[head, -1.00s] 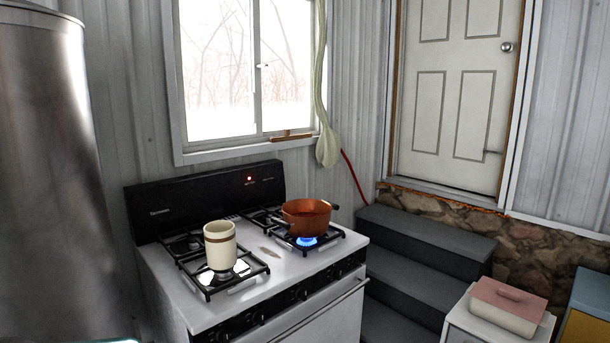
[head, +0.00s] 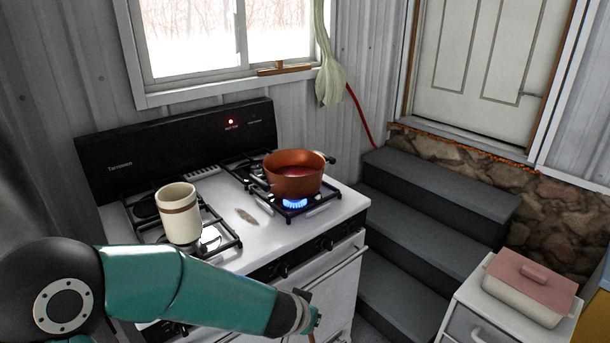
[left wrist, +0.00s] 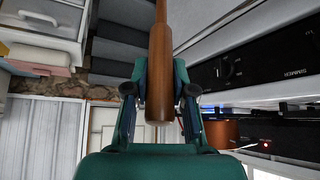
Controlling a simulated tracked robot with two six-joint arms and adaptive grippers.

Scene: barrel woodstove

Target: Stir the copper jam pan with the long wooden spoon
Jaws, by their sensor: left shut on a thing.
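My left arm comes in from the left in front of the stove, with the left gripper (head: 312,322) low at the stove's front, below and apart from the pan. In the left wrist view the left gripper (left wrist: 160,95) is shut on the wooden spoon's handle (left wrist: 160,55). The spoon's far end is out of view. The pan's side (left wrist: 220,134) shows at the right there. My right gripper is not in view.
A cream crock (head: 179,214) stands on the left burner grate. A stain or small mark (head: 246,216) lies on the white stove top (head: 224,199). Dark steps (head: 425,225) rise right of the stove. A pink-lidded box (head: 528,287) sits on a white cabinet at lower right.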

